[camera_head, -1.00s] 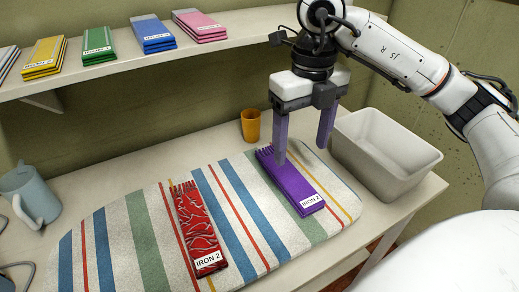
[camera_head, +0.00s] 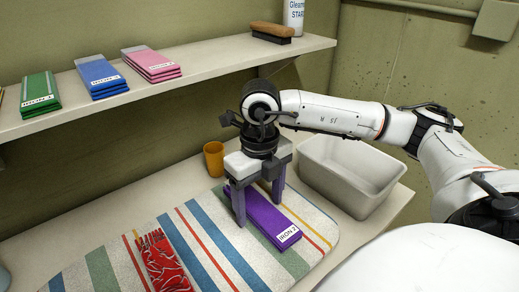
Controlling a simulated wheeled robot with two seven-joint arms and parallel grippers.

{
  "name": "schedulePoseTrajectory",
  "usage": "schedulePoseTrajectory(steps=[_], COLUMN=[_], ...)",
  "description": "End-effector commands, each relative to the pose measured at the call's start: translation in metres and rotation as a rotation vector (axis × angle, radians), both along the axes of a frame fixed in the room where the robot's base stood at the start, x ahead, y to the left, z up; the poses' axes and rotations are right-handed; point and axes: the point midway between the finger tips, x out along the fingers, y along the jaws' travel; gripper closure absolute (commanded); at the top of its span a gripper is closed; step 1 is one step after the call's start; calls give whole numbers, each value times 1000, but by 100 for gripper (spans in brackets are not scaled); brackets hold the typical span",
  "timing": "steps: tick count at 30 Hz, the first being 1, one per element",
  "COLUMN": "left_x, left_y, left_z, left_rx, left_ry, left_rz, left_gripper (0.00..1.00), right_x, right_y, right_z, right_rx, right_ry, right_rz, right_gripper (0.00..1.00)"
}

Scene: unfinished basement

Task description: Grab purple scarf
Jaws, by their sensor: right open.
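The purple scarf (camera_head: 266,221) lies folded flat on the striped ironing mat (camera_head: 312,222), with a white label reading IRON 2 at its near end. My right gripper (camera_head: 258,205) is open and points down over the far part of the scarf. One finger shows at the scarf's left side and the other at its right side. The gripper body hides the scarf's fringed far end. I cannot tell whether the fingers touch the scarf or the mat. My left gripper is not in view.
A red patterned scarf (camera_head: 163,262) lies on the mat to the left. An orange cup (camera_head: 214,158) stands behind the gripper. A white bin (camera_head: 352,176) stands to the right. A shelf (camera_head: 165,95) above holds folded scarves, a brush (camera_head: 271,31) and a white bottle (camera_head: 294,15).

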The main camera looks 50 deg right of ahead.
Motion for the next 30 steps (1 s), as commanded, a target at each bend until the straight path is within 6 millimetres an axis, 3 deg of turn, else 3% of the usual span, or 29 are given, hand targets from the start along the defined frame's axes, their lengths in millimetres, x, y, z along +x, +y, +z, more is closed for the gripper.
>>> schedulePoseTrajectory(steps=[8, 16, 24, 30], left_x=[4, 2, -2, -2], left_y=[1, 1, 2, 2], left_z=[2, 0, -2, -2], left_rx=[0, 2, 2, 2], left_ry=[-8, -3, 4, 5], left_rz=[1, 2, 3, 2], left_gripper=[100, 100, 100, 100], right_x=[0, 0, 1, 2], right_y=[-1, 0, 0, 0], right_z=[-3, -3, 1, 33], right_rx=[-1, -1, 0, 0], right_ry=[-1, -1, -3, -8], right_rz=[-1, -1, -1, 0], right_gripper=[33, 77, 77, 77])
